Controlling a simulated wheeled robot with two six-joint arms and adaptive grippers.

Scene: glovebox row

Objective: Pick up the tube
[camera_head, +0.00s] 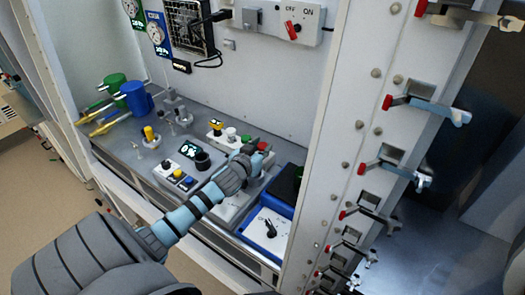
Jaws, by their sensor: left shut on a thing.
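My left gripper (252,155) reaches in from the lower left over the grey worktop. It is shut on a small tube at the right end of a row of coloured caps. A red top (262,146) shows just past the fingers; the tube's body is hidden behind the gripper. I cannot tell whether the tube is still seated. My right gripper is not in view.
A button panel (178,177) and a dark knob (202,161) lie left of my wrist. Blue (136,98) and green cylinders stand at far left. A wall column (335,140) with latches bounds the right.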

